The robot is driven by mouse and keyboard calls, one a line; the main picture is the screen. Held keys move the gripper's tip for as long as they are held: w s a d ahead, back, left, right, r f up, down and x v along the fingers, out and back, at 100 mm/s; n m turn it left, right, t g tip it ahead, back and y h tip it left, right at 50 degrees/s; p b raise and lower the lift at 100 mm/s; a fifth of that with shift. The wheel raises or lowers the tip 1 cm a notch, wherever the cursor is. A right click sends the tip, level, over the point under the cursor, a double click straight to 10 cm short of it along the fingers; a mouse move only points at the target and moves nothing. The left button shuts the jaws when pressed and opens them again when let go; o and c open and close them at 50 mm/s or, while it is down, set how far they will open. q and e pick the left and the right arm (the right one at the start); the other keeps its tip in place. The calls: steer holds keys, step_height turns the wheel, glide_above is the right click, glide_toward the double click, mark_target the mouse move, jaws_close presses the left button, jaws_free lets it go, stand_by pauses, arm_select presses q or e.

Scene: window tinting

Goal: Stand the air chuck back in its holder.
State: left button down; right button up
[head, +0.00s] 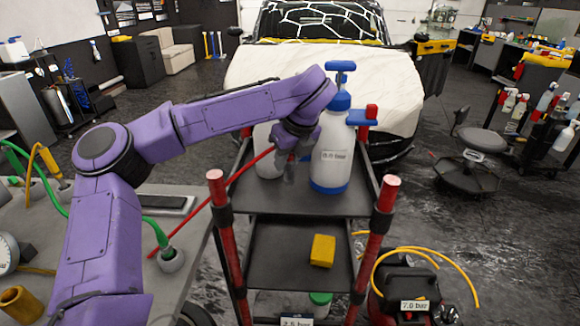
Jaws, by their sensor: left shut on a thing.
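My left gripper (288,158) is over the top shelf of the cart, pointing down beside a white pressure sprayer (330,150). It is shut on what looks like the air chuck, a small grey piece (289,174) mostly hidden by the gripper. A thin red hose (215,202) runs straight from the bench up to the gripper. A grey cup-shaped holder (172,262) stands on the bench with a green hose end in it. I cannot tell which holder belongs to the chuck. My right gripper is not in view.
A second white bottle (266,140) stands behind the gripper. Red cart posts (217,190) rise at the shelf's front. A yellow block (322,250) lies on the lower shelf. A gauge (7,253) and orange cup-like piece (20,302) are at the bench's left. A compressor (408,290) stands right.

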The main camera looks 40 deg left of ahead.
arm_select(q)
steer(key=f, duration=0.2)
steer(key=w+f, duration=0.1)
steer(key=f, duration=0.1)
steer(key=w+a+f, duration=0.1)
steer(key=f, duration=0.1)
steer(key=shift+w+p, duration=0.1)
steer(key=shift+p, duration=0.25)
steer(key=shift+f, duration=0.1)
steer(key=c, duration=0.9)
jaws_free()
steer(key=shift+o, duration=0.2)
